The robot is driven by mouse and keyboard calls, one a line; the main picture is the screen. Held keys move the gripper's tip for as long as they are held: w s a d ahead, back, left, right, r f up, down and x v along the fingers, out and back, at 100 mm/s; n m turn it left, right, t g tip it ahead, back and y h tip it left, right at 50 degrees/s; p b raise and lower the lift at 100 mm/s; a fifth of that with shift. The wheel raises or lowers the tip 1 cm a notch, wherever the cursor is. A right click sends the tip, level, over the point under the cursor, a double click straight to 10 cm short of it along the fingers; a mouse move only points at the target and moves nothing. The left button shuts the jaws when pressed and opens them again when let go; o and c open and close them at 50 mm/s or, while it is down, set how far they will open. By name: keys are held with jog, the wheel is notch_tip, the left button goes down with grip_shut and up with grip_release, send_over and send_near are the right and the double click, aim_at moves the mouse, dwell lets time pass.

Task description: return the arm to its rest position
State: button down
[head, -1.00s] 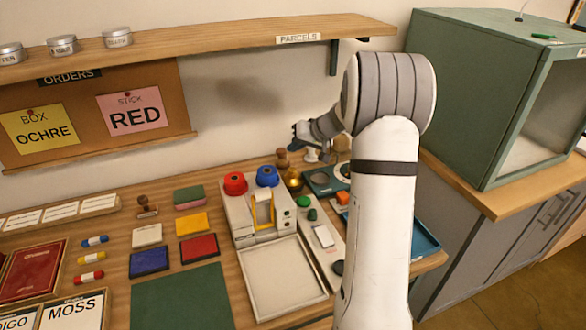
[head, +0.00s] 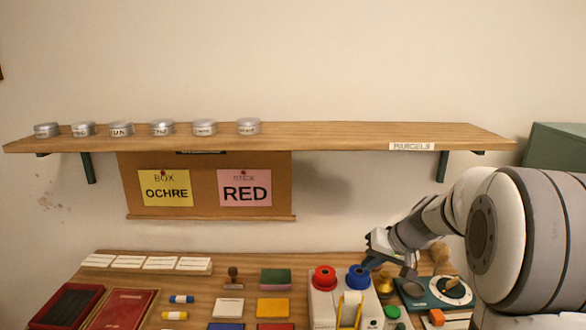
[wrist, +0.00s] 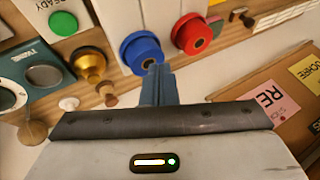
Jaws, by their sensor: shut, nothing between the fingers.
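My gripper (head: 372,250) is at the right of the head view, above the back of the table beside the blue knob (head: 359,277). In the wrist view my gripper (wrist: 157,75) shows as dark blue fingers held together with nothing between them. Its tips overlap the lower edge of the blue knob (wrist: 140,50) in that view; whether they touch cannot be told. My white and grey arm fills the right side of the head view and hides part of the table.
A machine with a red knob (head: 323,278) stands below my gripper. A brass-coloured stamp (wrist: 90,66) and a green button (wrist: 63,23) are close by. The shelf (head: 330,137) with several tins runs above. The order board (head: 208,205) hangs behind; wall space between is clear.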

jog(key=s+a+g+h, duration=0.1)
jog(key=s+a+h, duration=0.1)
jog(key=s, duration=1)
jog(key=s+a+r+g+h+p, duration=0.1)
jog(key=s+a+h, duration=0.1)
jog(key=s, duration=1.1)
jog(key=shift+s+a+r+n+h, duration=0.3)
jog(key=shift+n+h, duration=0.1)
